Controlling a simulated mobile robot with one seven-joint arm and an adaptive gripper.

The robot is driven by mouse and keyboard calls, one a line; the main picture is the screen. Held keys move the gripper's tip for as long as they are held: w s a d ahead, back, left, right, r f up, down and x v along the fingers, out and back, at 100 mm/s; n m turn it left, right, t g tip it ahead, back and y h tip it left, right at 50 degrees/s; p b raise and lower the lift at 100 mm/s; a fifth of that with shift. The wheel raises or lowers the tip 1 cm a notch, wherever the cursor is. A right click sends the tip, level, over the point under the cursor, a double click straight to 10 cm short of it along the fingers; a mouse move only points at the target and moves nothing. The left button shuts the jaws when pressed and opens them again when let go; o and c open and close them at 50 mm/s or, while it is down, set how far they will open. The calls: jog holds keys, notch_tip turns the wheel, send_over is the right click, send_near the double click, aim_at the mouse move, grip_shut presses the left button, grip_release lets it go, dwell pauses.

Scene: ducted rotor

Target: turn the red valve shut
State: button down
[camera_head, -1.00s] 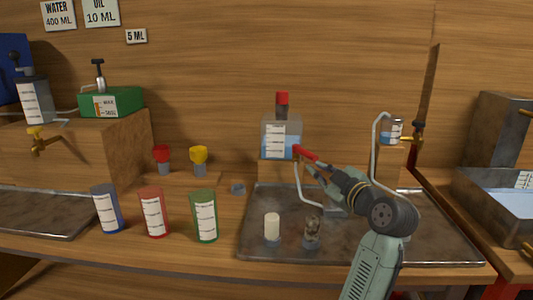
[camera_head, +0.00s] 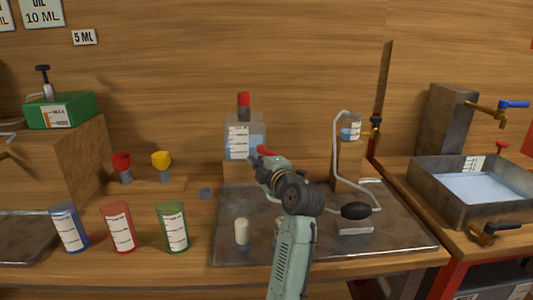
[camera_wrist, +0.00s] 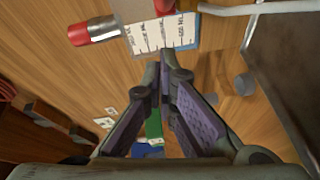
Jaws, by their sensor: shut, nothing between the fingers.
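The clear bottle (camera_head: 238,143) with a white scale label and blue liquid stands on a wooden block at the back, its dark neck topped by a red cap. The red valve handle (camera_head: 266,151) shows at the bottle's lower right, partly behind my arm. My gripper (camera_head: 254,162) is at the bottle's lower front, just below the handle; I cannot tell whether they touch. In the wrist view, my gripper (camera_wrist: 165,62) has its fingertips together and empty, beside the bottle's label (camera_wrist: 158,34). A red piece (camera_wrist: 164,6), probably the handle, shows at the top edge.
A metal tray (camera_head: 230,200) lies below, with a white cylinder (camera_head: 241,231) and a black bulb (camera_head: 355,210) on it. Blue (camera_head: 68,229), red (camera_head: 119,228) and green (camera_head: 172,228) cups stand left. A jar (camera_head: 350,128) with a bent tube stands right, near a sink (camera_head: 430,190).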

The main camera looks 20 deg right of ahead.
aim_at(270, 154)
jog(key=d, duration=0.3)
jog(key=shift+w+f+p, duration=0.3)
jog(key=shift+w+p, duration=0.05)
jog(key=shift+d, duration=0.1)
jog(key=shift+d+n+y+b, duration=0.25)
jog(key=shift+n+y+b, duration=0.05)
jog(key=shift+b, duration=0.4)
